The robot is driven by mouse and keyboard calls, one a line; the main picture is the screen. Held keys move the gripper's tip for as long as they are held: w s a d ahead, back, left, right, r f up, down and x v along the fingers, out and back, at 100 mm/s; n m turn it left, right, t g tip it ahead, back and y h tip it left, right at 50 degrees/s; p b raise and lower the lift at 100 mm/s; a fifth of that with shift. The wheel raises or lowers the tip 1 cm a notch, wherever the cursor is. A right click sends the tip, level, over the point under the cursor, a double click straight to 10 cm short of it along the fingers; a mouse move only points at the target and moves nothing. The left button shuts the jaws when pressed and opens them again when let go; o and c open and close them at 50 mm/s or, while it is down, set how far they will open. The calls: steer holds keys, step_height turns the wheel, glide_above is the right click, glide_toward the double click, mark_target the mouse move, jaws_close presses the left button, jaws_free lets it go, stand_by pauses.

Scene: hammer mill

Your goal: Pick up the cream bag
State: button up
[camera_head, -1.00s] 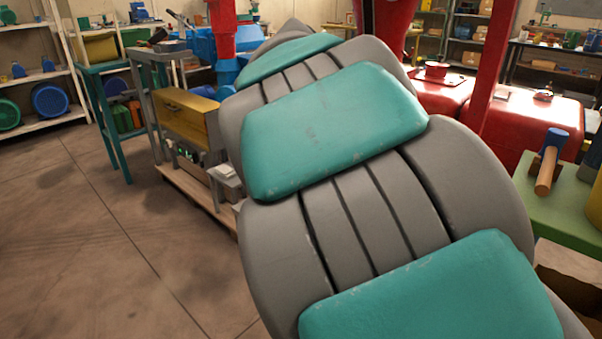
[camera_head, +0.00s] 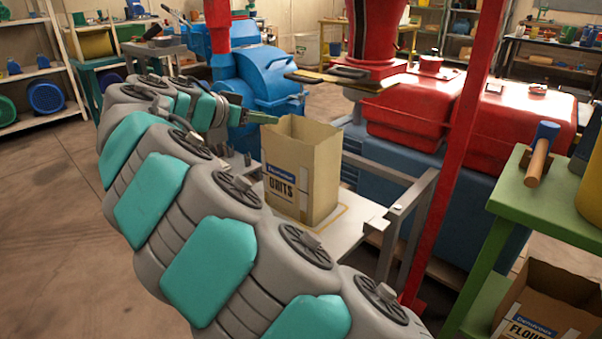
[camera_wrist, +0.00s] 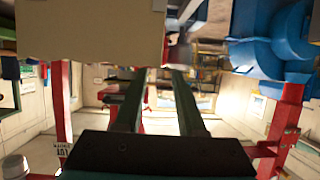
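The cream bag (camera_head: 301,170) stands upright on a pale platform (camera_head: 353,222) in the head view. Its top is open, and a blue label with dark lettering is on its front. My gripper (camera_head: 265,118) is at the bag's upper left edge, at about rim height; whether it touches the bag cannot be told. In the wrist view my two green fingers (camera_wrist: 158,78) are apart with nothing seen between them. A plain tan surface, apparently the bag (camera_wrist: 90,32), fills the upper left there, close to the fingers.
A red post (camera_head: 455,160) and a grey frame (camera_head: 405,225) stand right of the bag. The blue mill (camera_head: 255,75) and red machine (camera_head: 415,110) are behind. A green table (camera_head: 520,205) holds a hammer (camera_head: 540,153). Another open carton (camera_head: 550,305) sits below it.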

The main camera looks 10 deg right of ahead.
steer(key=x, duration=0.5)
steer(key=shift+f, duration=0.2)
jaws_close()
stand_by(1.1)
